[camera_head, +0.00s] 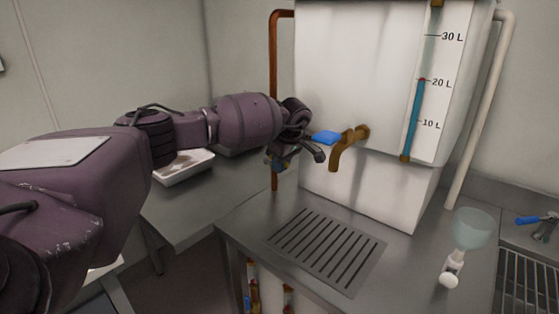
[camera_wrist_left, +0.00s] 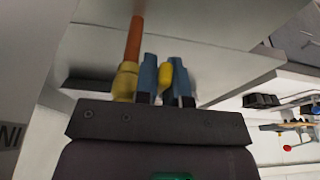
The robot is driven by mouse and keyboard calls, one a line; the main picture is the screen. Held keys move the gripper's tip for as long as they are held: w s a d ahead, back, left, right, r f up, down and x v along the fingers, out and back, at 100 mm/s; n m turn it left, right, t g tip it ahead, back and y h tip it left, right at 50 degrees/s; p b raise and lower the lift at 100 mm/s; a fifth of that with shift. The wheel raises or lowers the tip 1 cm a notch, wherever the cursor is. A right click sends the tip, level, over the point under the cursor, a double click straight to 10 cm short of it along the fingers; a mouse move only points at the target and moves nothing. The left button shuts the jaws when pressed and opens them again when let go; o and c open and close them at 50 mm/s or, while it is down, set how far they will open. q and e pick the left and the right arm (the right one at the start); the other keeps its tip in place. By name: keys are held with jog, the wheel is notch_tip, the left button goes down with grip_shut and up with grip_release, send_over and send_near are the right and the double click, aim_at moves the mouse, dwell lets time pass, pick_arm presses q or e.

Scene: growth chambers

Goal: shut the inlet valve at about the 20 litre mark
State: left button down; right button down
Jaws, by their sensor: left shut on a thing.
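The white tank (camera_head: 350,60) stands on a steel bench. Its sight gauge (camera_head: 413,120) has a blue column whose red-tipped top is at about the 20 L mark. My right gripper is not in view.
Below is a slotted drain (camera_head: 325,245). A white tray (camera_head: 183,168) lies on the left bench.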

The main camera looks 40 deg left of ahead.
pick_arm(q)
jog(key=shift+f+y, duration=0.6)
jog(key=shift+y, duration=0.6)
jog(key=c, duration=1.2)
grip_release()
jog(key=p+v, duration=0.1)
jog(key=v, duration=1)
jog(key=shift+s, duration=0.1)
